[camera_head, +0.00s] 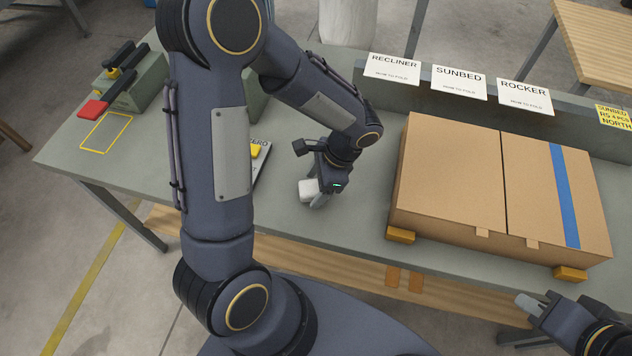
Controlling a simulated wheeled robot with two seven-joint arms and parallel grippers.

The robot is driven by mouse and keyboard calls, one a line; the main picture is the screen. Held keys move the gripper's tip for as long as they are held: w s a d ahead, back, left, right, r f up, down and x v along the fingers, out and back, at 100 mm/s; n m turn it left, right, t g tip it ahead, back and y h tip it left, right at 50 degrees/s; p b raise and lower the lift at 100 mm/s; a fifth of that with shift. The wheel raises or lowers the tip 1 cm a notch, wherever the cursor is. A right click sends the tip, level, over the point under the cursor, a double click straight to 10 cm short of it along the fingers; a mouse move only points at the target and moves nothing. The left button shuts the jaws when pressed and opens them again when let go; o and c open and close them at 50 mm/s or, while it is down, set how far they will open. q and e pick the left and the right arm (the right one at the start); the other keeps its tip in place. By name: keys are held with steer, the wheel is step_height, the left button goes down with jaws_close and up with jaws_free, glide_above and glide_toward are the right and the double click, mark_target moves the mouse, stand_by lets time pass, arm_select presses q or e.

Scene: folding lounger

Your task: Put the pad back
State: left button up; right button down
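My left gripper (314,194) points down near the front edge of the grey bench, left of the large cardboard box. A small white block (306,188), possibly the pad, is at its fingertips. Whether the fingers grip it or only stand beside it is unclear. An empty yellow outlined rectangle (106,132) is marked on the bench at the left. My arm partly hides a dark-edged board with a yellow piece (256,151) on it. My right gripper (530,304) is at the lower right, in front of the bench, its fingers only partly visible.
The cardboard box (455,175) with a blue strip rests on orange-brown blocks (400,234). Behind it stand cards reading RECLINER (393,69), SUNBED (459,82) and ROCKER (525,97).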

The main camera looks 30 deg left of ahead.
arm_select(q)
steer(key=shift+r, duration=0.25)
steer(key=v, duration=1.1)
steer(key=s+a+r+n+t+h, duration=0.1)
steer(key=s+r+n+t+h, duration=0.2)
steer(key=s+n, duration=0.3)
steer(key=s+a+r+n+t+h, duration=0.2)
steer(key=s+r+n+t+h, duration=0.1)
steer(key=s, duration=0.5)
steer(key=n+t+h, duration=0.1)
steer(key=n+t, duration=0.1)
steer(key=n, duration=0.1)
steer(key=shift+s+n+h, duration=0.3)
steer(key=shift+s, duration=0.05)
